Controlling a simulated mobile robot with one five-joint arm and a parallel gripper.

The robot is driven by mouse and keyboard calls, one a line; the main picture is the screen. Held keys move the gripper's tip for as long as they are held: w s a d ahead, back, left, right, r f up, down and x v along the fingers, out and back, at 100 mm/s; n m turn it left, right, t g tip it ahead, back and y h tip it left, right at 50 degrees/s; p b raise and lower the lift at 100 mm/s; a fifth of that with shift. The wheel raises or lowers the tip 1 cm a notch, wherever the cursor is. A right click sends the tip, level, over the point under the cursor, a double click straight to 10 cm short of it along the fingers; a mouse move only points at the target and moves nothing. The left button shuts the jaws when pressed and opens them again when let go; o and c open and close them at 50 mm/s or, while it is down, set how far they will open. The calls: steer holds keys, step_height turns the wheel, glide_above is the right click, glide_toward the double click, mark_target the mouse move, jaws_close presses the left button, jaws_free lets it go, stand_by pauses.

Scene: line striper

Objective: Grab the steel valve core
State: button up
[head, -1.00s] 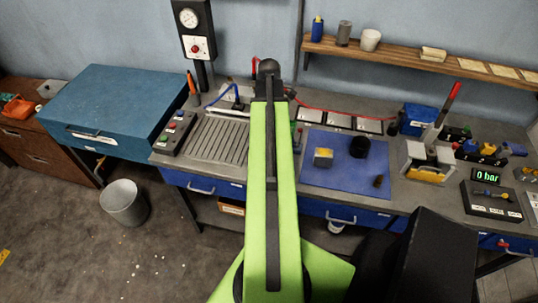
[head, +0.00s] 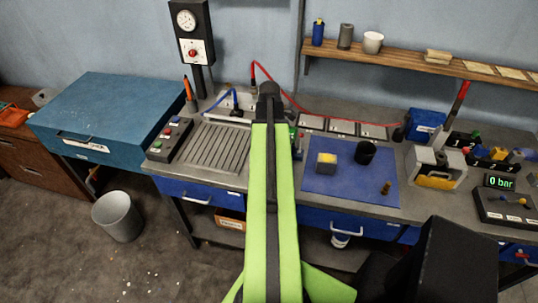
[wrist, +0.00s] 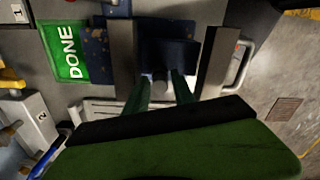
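In the head view my arm reaches over the bench, and its dark end with my gripper (head: 268,92) is above the back middle part. The fingers are not clear there. In the wrist view two dark green finger-like strips, my gripper (wrist: 161,80), stand apart with a small grey rounded piece (wrist: 160,83) between their far ends. This piece may be the steel valve core; I cannot tell whether the strips touch it. Grey upright plates (wrist: 121,55) flank a dark block (wrist: 178,52) just beyond. My arm hides part of the bench.
A blue mat (head: 340,188) holds a yellow-and-grey block (head: 326,163), a black cup (head: 365,152) and a small brass piece (head: 386,187). A grooved tray (head: 214,148) lies left of my arm. Red (head: 330,118) and blue (head: 218,98) hoses run near my gripper. A green DONE sign (wrist: 64,52) is nearby.

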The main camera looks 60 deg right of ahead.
jaws_close()
steer(key=shift+r, duration=0.15)
